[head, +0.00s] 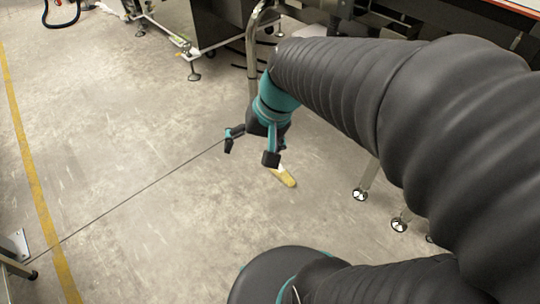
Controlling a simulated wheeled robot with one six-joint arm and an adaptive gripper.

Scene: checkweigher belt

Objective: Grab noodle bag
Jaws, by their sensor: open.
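A small yellow and pale item (285,177), which looks like the noodle bag, lies on the concrete floor near the middle of the head view. Its upper left end is partly hidden behind a fingertip of my gripper. My gripper (250,150) has dark fingers and teal parts. Its two fingers are spread apart with nothing visible between them. It appears above and to the left of the bag in the picture. I cannot tell how high it is above the floor.
Machine legs with round feet (360,194) stand on the floor at the right. A dark cabinet on feet (222,22) and a bent metal tube (251,45) are at the top. A yellow floor line (32,180) runs down the left. The floor between is clear.

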